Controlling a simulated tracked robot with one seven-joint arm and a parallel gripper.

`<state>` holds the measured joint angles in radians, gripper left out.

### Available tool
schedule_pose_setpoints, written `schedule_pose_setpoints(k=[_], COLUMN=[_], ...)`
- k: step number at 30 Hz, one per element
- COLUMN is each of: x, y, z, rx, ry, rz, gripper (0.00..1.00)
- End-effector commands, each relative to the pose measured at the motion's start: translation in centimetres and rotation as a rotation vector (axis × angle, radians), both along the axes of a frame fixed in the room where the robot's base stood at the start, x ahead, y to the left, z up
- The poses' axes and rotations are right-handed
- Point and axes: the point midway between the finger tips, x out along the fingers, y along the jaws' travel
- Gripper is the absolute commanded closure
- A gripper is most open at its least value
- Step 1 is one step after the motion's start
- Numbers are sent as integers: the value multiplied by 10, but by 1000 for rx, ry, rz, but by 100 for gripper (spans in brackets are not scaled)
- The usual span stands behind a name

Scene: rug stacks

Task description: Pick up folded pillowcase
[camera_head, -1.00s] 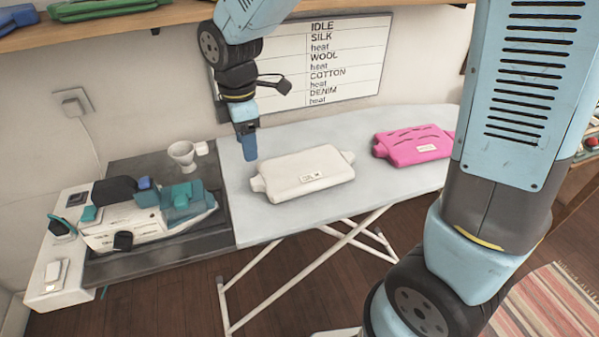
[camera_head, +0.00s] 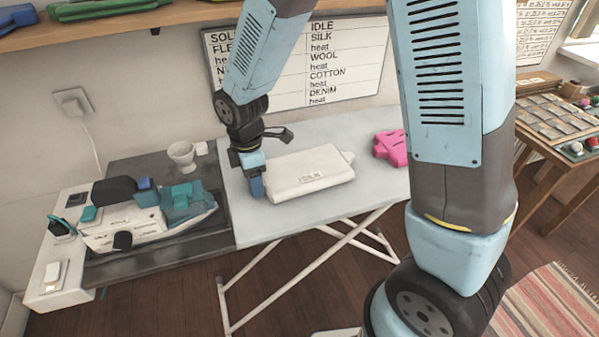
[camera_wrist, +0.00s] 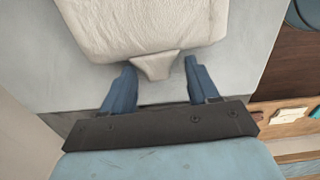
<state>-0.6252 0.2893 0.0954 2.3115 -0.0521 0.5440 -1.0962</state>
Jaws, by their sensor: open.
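The folded pillowcase looks like a cream-white padded bundle (camera_head: 312,174) with a small label on its front and a tab at each end. It lies flat on the ironing board (camera_head: 285,232). My gripper (camera_head: 258,193) is at its left end, low over the board. In the wrist view the two blue fingers of my gripper (camera_wrist: 158,82) are spread apart, one on each side of the bundle's end tab (camera_wrist: 154,68). The fingers do not visibly press on the tab. The bundle's body (camera_wrist: 145,25) lies just beyond the fingertips.
The iron (camera_head: 150,215) and a white cup (camera_head: 182,155) are at left. A shelf (camera_head: 130,25) runs above, and a side table (camera_head: 560,130) stands at right.

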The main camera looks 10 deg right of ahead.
Motion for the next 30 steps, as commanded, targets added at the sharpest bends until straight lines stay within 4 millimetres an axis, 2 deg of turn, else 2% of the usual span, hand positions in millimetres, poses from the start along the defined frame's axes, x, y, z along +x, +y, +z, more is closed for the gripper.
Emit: schedule_pose_setpoints(k=[3, 11, 30], x=[0, 0, 0], y=[0, 0, 1], z=[-8, -10, -9], rx=[0, 0, 0], ry=[0, -1, -1], rz=[1, 1, 1], gripper=[40, 40, 100])
